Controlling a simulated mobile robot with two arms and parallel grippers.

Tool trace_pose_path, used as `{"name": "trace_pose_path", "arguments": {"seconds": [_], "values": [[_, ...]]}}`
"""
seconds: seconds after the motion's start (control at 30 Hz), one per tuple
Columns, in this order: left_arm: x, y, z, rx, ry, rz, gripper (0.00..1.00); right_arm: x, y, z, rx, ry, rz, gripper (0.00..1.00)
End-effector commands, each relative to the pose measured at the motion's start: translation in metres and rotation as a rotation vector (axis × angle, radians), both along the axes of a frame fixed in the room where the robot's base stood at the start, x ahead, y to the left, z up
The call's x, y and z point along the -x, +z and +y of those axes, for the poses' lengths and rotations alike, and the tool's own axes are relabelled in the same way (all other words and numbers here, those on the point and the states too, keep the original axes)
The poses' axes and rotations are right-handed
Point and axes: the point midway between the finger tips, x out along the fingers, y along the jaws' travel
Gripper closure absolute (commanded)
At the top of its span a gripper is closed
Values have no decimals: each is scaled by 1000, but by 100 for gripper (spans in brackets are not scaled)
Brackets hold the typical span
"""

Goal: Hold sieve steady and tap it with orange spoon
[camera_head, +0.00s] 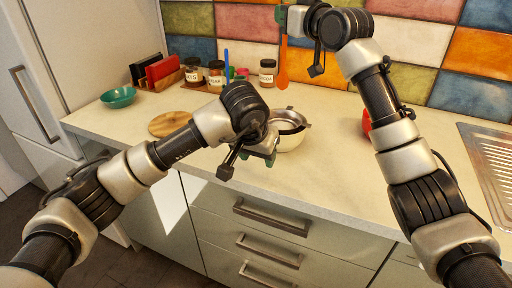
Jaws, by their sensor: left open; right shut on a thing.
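The sieve (287,117) is a metal rim resting on top of a pale bowl (291,143) on the counter. My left gripper (258,158) is open at the near left side of the bowl and hides part of it; I cannot tell if it touches. My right gripper (281,15) is raised high at the top, shut on the orange spoon (283,62). The spoon hangs straight down, apart from the sieve and beyond it in the picture.
Spice jars (267,73), a red box (163,69) and a blue utensil (226,58) stand along the back. A teal bowl (118,97) and a round wooden board (170,123) lie left. A red object (366,121) is partly hidden behind my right arm. A sink (490,155) is right.

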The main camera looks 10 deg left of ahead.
Motion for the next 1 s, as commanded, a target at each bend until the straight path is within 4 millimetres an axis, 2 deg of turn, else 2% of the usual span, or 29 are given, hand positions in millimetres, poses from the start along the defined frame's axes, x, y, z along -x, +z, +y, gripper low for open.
{"name": "trace_pose_path", "arguments": {"seconds": [0.23, 0.6, 1.0], "values": [[0, -1, 0, 0, 0, -1, 47, 0, 0, 0, 0, 0, 0, 100], [0, 0, 0, 0, 0, -1, 100, 0, 0, 0, 0, 0, 0, 100], [0, 0, 0, 1, 1, -1, 100, 0, 0, 0, 0, 0, 0, 100]]}}
